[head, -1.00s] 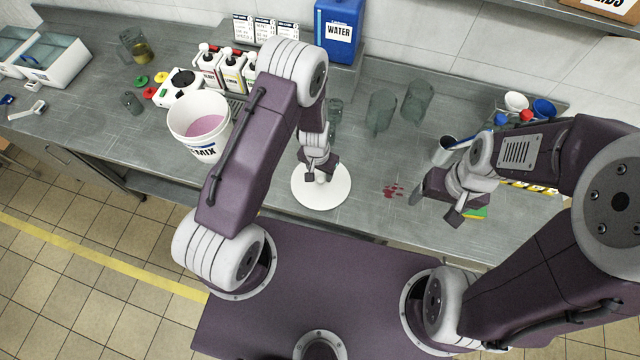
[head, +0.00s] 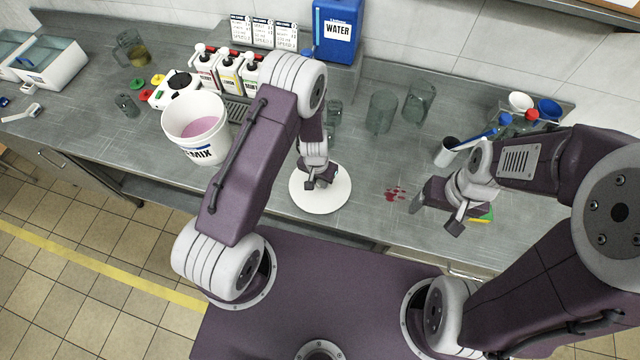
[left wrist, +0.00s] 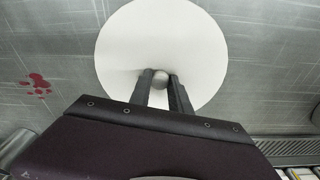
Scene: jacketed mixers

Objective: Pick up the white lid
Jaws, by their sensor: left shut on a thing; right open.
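The white lid (head: 322,201) is a flat round disc with a small grey knob at its middle. It is at the counter's front edge in the head view, below my left gripper (head: 318,183). In the left wrist view the lid (left wrist: 160,40) fills the upper middle, and the left gripper's (left wrist: 161,80) two dark fingers are shut on its knob. I cannot tell whether the lid touches the counter. My right gripper (head: 436,212) is open and empty above the counter at the right; its fingertips are partly hidden.
A white MIX bucket (head: 198,150) with pink liquid stands left of my left arm. Red spots (head: 395,194) mark the counter (head: 355,215) right of the lid. Glass beakers (head: 381,112), a blue WATER container (head: 337,30) and pump bottles (head: 228,72) stand behind.

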